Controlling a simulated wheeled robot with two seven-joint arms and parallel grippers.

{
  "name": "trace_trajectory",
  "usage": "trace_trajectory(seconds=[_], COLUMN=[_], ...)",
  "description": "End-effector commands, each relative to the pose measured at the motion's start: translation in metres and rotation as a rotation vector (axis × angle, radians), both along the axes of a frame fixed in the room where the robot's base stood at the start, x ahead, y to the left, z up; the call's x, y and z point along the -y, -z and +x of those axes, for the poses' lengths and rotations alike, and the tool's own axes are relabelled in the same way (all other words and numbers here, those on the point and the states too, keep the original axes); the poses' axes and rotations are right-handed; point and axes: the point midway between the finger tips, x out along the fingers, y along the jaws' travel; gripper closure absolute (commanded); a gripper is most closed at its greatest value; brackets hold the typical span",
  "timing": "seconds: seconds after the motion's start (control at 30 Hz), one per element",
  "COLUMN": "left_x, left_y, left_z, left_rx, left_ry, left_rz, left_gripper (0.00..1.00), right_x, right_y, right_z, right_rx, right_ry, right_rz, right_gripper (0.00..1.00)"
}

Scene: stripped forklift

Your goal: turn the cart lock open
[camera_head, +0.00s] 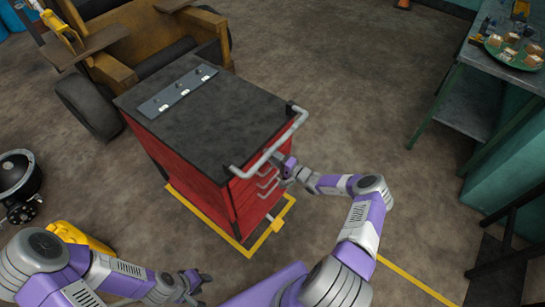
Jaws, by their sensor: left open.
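The red tool cart (192,172) has a black top and stands inside a yellow floor outline. A grey bar handle (276,142) runs along its front top edge, and drawers with grey pulls (267,183) lie below. My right gripper (287,171) is at the upper part of the drawer front, just under the handle. It is too small and covered to tell whether its jaws are shut or touch the cart. I cannot make out the cart lock; it may be hidden behind the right gripper. My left gripper (203,287) is open and empty at the bottom, away from the cart.
A stripped yellow forklift (150,38) stands behind the cart. A green workbench (478,62) with a tray of small boxes (516,50) is at the upper right. A yellow object (82,238) and a dark round device (17,178) are at left. Floor right of the cart is clear.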

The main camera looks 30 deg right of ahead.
Motion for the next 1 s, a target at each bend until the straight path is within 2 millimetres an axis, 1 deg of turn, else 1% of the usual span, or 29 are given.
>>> trace_trajectory(seconds=[0.17, 0.2, 0.33, 0.57, 0.67, 0.77, 1.0], left_x=[0.000, 0.000, 0.000, 0.000, 0.000, 0.000, 0.000], left_y=[0.000, 0.000, 0.000, 0.000, 0.000, -0.002, -0.005], left_z=[0.000, 0.000, 0.000, 0.000, 0.000, 0.000, 0.000], left_rx=[0.000, 0.000, 0.000, 0.000, 0.000, 0.000, 0.000], left_ry=[0.000, 0.000, 0.000, 0.000, 0.000, 0.000, 0.000], left_rz=[0.000, 0.000, 0.000, 0.000, 0.000, 0.000, 0.000], left_gripper=[0.57, 0.57, 0.57, 0.57, 0.57, 0.57, 0.57], right_x=[0.001, 0.001, 0.001, 0.000, 0.002, 0.007, 0.022], right_y=[0.000, 0.000, 0.000, 0.000, 0.000, 0.000, 0.000], right_z=[0.000, 0.000, 0.000, 0.000, -0.003, -0.014, -0.052], right_rx=[0.001, 0.001, 0.000, 0.000, -0.001, -0.002, -0.001], right_ry=[0.000, 0.000, 0.000, 0.000, 0.001, 0.002, 0.002], right_rz=[-0.004, -0.004, -0.003, -0.002, -0.001, -0.002, -0.003], right_gripper=[0.82, 0.45, 0.26, 0.26, 0.26, 0.26, 0.26])
